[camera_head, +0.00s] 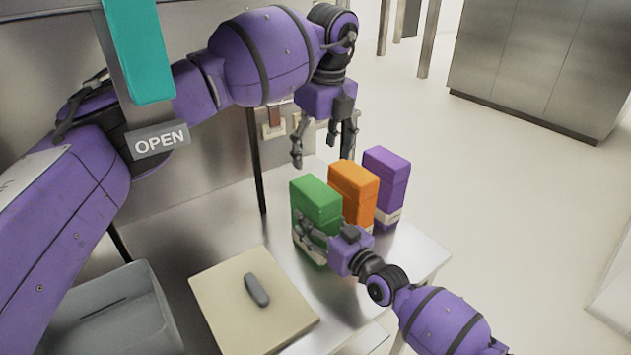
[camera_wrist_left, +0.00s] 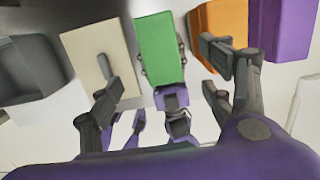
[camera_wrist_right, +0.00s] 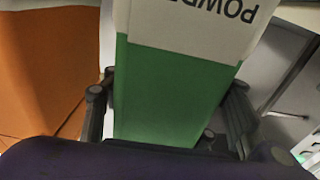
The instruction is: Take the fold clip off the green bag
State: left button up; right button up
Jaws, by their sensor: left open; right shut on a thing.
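The green bag (camera_head: 316,200) stands upright on the metal table, at the left end of a row of bags. No clip shows on its top in the head view or on its green top in the left wrist view (camera_wrist_left: 158,45). A grey oblong piece (camera_head: 257,290), perhaps the fold clip, lies on a cream board (camera_head: 215,290); it also shows in the left wrist view (camera_wrist_left: 104,66). My right gripper (camera_head: 312,240) is shut on the green bag, with fingers on both sides in the right wrist view. My left gripper (camera_head: 315,150) is open and empty above the bag.
An orange bag (camera_head: 354,188) and a purple bag (camera_head: 386,175) stand close to the right of the green one. A grey bin (camera_head: 115,315) is at the lower left. A teal block (camera_head: 137,45) and an OPEN sign (camera_head: 158,140) are at the upper left.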

aim_at(315, 188)
pick_arm(q)
jog(key=f, duration=0.7)
jog(key=w+a+f, duration=0.1)
jog(key=f, duration=0.3)
jog(key=shift+w+f, duration=0.1)
jog(key=c, duration=1.3)
jog(key=shift+c, duration=0.2)
jog(key=shift+r, duration=1.15)
